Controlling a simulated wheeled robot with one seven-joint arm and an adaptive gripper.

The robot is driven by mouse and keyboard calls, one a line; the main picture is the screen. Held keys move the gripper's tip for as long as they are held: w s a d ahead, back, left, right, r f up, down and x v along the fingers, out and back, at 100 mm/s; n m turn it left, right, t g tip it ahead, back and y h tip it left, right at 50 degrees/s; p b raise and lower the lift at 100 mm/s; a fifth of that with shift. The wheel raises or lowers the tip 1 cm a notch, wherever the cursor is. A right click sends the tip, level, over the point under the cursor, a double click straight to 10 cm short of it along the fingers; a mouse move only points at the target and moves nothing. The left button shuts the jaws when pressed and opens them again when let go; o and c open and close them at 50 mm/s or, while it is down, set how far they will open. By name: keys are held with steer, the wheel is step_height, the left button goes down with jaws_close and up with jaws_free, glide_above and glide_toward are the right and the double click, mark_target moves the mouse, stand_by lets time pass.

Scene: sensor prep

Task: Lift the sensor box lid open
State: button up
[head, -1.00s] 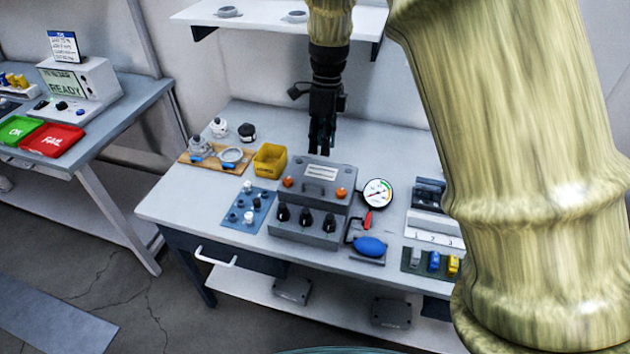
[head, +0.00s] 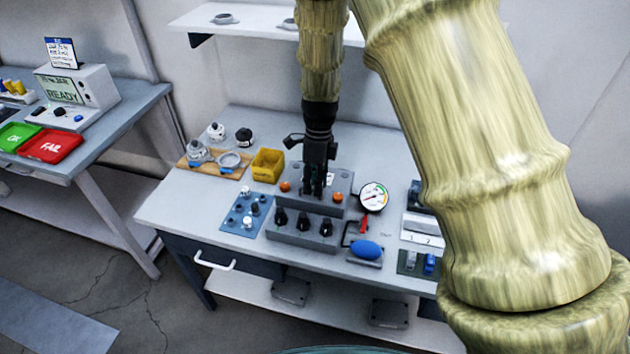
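The grey sensor box (head: 297,228) stands on the workbench with several black knobs along its front. Its grey lid (head: 341,183) has an orange latch on each side and looks closed. My gripper (head: 317,192) points down over the middle of the lid, where the handle is. The gripper covers the handle and label, so I cannot tell whether the fingers touch the handle. The fingers are dark and small here, and I cannot make out the gap between them.
A round pressure gauge (head: 373,197) and a blue bulb (head: 367,250) stand right of the box. A yellow bin (head: 267,165) and a blue mat (head: 237,222) with small parts are on its left. A wooden board (head: 185,163) lies farther left.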

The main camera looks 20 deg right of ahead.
steer(key=shift+f, duration=0.15)
jaws_close()
stand_by(0.4)
